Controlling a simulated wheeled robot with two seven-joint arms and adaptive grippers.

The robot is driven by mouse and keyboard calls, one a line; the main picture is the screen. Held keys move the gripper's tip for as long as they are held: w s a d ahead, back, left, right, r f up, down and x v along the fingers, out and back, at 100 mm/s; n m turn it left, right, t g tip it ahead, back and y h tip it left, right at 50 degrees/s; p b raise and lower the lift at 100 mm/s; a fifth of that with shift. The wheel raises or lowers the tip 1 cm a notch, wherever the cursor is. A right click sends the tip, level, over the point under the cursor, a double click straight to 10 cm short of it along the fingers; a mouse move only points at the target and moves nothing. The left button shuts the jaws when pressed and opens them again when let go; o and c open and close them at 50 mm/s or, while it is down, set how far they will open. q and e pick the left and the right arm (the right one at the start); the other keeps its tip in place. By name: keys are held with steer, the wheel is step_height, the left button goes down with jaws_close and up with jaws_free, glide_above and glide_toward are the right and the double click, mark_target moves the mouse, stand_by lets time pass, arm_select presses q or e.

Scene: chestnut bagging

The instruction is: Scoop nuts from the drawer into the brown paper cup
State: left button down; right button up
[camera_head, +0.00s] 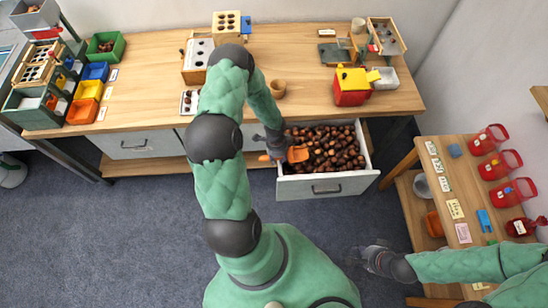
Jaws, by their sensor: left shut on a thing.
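The open drawer (327,187) below the worktop is filled with brown nuts (335,148). My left gripper (275,150) is at the drawer's left side, shut on an orange scoop (298,154). The scoop's head is over or among the nuts at the left; whether it holds any nuts is too small to tell. The brown paper cup (278,88) stands on the worktop behind the drawer, just right of my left forearm. My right gripper (364,258) hangs over the floor at the lower right, away from the drawer, and looks empty; its finger opening is unclear.
A side table (440,160) with red containers (500,165) stands right. Floor before the drawer is clear.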

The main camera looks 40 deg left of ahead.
arm_select(q)
steer(key=shift+t, duration=0.7)
steer(key=w+r+p, duration=0.1)
steer(key=w, duration=0.1)
steer(key=w+d+r+p, duration=0.1)
steer(key=w+p, duration=0.1)
steer(key=shift+d+r, duration=0.2)
steer(key=shift+r, duration=0.2)
steer(key=s+a+p, duration=0.1)
steer(key=p, duration=0.2)
steer(key=shift+r+h, duration=0.35)
steer(key=shift+h, duration=0.05)
steer(key=shift+s, duration=0.1)
steer(key=shift+s, duration=0.15)
